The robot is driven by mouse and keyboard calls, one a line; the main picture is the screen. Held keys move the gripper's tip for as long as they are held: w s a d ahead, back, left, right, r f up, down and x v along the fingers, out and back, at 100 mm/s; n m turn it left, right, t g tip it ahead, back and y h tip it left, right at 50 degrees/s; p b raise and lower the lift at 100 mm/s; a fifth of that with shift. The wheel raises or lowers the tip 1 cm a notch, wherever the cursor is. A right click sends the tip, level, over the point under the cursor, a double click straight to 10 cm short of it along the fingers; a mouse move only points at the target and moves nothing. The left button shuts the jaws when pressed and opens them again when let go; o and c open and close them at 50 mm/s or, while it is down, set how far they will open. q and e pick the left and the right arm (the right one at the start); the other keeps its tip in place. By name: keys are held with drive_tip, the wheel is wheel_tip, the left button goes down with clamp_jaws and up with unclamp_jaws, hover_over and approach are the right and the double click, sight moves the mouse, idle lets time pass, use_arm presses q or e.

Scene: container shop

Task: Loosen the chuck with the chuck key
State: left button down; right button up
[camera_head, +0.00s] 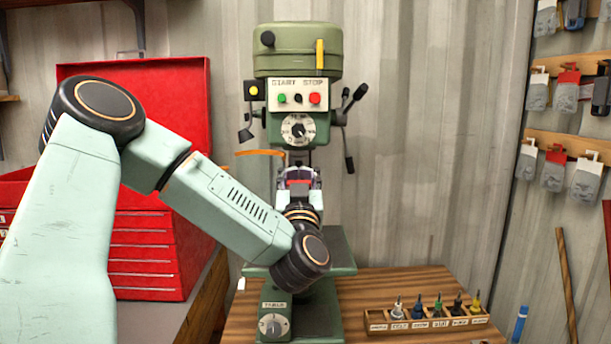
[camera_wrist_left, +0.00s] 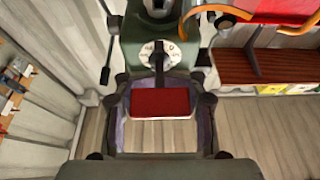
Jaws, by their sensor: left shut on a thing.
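The green drill press (camera_head: 298,70) stands on the wooden bench, with START and STOP buttons and a dial (camera_head: 298,130) on its front. My left gripper (camera_head: 301,175) is in front of the press, just below its head. It is shut on the chuck key, whose red handle (camera_wrist_left: 160,102) lies crosswise between the fingers in the left wrist view. The key's dark shaft (camera_wrist_left: 159,62) points away from the gripper and overlaps the press dial in that view. The chuck is mostly hidden behind the gripper, so I cannot tell whether the key touches it. My right gripper is not in view.
A wooden rack (camera_head: 428,319) with several labelled bits sits on the bench (camera_head: 385,283) at right. A red tool chest (camera_head: 145,255) stands at left behind my arm. An orange curved strip (camera_head: 260,153) is left of the gripper. Packaged tools hang on the right wall.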

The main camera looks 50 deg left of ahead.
sight(297, 162)
use_arm(q)
drive_tip(key=shift+w+a, duration=0.45)
drive_tip(key=shift+a, duration=0.25)
drive_tip(key=shift+w+a+b, duration=0.7)
drive_tip(key=shift+w+a, duration=1.5)
drive_tip(key=shift+a+p, duration=0.15)
drive_tip(key=shift+p, duration=0.15)
drive_tip(key=shift+w+a, duration=0.6)
idle(1.0)
drive_tip(key=shift+n+g+y+b, duration=0.45)
drive_tip(key=shift+n+b, duration=0.2)
drive_tip(key=shift+n, duration=0.25)
drive_tip(key=shift+s+a+n+g+y+b, duration=0.15)
drive_tip(key=shift+n+g+y+b, duration=0.25)
drive_tip(key=shift+n+b, duration=0.7)
